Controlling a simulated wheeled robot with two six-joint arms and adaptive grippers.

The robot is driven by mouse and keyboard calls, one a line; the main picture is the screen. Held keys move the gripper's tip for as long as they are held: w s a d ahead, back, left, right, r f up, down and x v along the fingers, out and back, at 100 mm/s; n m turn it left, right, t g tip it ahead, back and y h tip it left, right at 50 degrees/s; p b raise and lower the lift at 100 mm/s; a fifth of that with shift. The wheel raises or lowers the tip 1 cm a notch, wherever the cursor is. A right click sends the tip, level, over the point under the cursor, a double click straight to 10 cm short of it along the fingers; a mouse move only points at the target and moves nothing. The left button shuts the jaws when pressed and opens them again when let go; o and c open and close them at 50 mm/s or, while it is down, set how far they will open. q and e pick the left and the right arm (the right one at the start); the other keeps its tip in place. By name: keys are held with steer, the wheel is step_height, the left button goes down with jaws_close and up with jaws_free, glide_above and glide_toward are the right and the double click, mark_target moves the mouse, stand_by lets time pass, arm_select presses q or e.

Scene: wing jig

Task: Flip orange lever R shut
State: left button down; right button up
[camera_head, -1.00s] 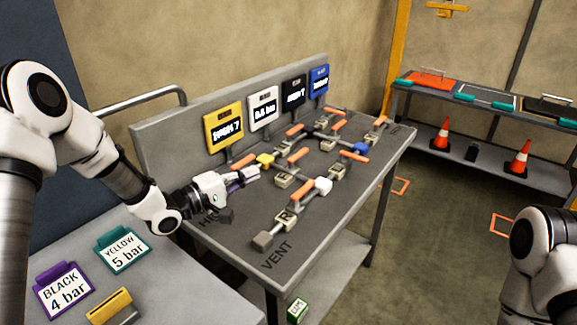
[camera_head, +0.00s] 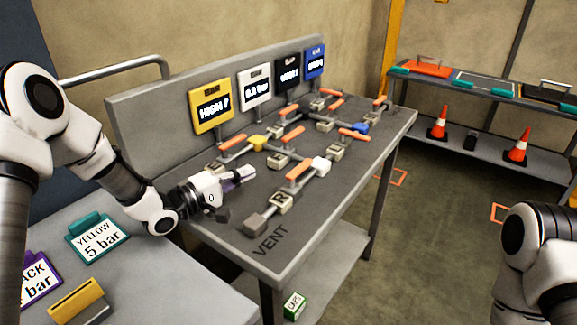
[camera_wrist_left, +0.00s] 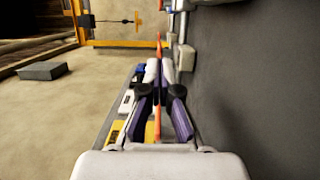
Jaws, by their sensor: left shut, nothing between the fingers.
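The block marked R (camera_head: 283,201) stands near the front of the grey bench, by the word VENT. My right gripper is out of view; only my right arm shows.
Yellow and teal cards lie on the near-left table.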

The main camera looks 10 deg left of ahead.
mark_target(300, 173)
arm_select(q)
steer(key=x, duration=0.8)
steer(key=shift+w+d+p, duration=0.2)
steer(key=shift+d+p, duration=0.1)
steer(key=shift+p, duration=0.1)
steer(key=d, duration=0.3)
steer(key=shift+s+d+p, duration=0.2)
steer(key=shift+p, duration=0.1)
steer(key=shift+s+d, duration=0.25)
steer(key=shift+d, duration=0.15)
steer(key=shift+w+a+f, duration=0.1)
